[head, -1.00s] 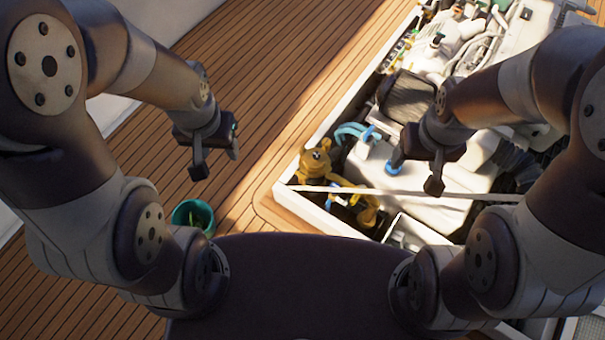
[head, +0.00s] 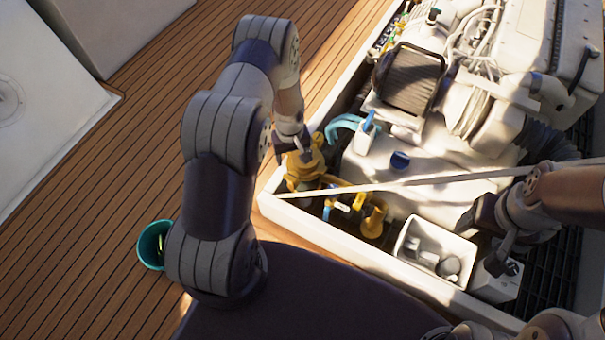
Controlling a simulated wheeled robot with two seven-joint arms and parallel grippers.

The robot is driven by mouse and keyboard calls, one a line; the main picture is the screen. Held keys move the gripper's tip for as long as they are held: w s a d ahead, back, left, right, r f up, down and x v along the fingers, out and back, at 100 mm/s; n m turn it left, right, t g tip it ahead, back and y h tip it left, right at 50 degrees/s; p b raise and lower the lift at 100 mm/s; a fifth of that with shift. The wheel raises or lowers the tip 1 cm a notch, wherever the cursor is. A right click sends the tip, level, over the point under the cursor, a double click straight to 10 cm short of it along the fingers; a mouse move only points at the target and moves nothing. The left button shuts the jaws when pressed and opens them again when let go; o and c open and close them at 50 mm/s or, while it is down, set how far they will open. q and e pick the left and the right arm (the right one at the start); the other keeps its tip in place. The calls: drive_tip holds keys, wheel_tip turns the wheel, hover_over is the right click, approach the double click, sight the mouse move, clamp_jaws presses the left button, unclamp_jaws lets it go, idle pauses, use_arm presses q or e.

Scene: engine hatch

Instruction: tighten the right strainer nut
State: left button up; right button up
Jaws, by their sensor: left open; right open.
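A yellow strainer body (head: 303,165) stands inside the near left corner of the hatch. More yellow pipework with a yellow fitting (head: 374,220) and a blue valve handle (head: 328,209) lies right of it. I cannot clearly pick out which nut is the right strainer nut; the top of the yellow strainer is partly covered by my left gripper. My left gripper (head: 292,150) is open at the strainer's top; whether it touches is unclear. My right gripper (head: 492,240) is open and empty over the hatch's right side, near a white bin.
A thin white bar (head: 420,181) crosses the hatch above the pipework. The white bin (head: 432,250) holds small parts, with a white box (head: 497,281) beside it. The engine (head: 480,100) fills the back. A teal bucket (head: 153,245) stands on open wooden deck at left.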

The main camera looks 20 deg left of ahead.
sight(292, 176)
use_arm(q)
wheel_tip(292, 176, down, 11)
drive_tip(key=b, duration=0.3)
drive_tip(key=shift+f, duration=0.15)
drive_tip(key=c, duration=1.1)
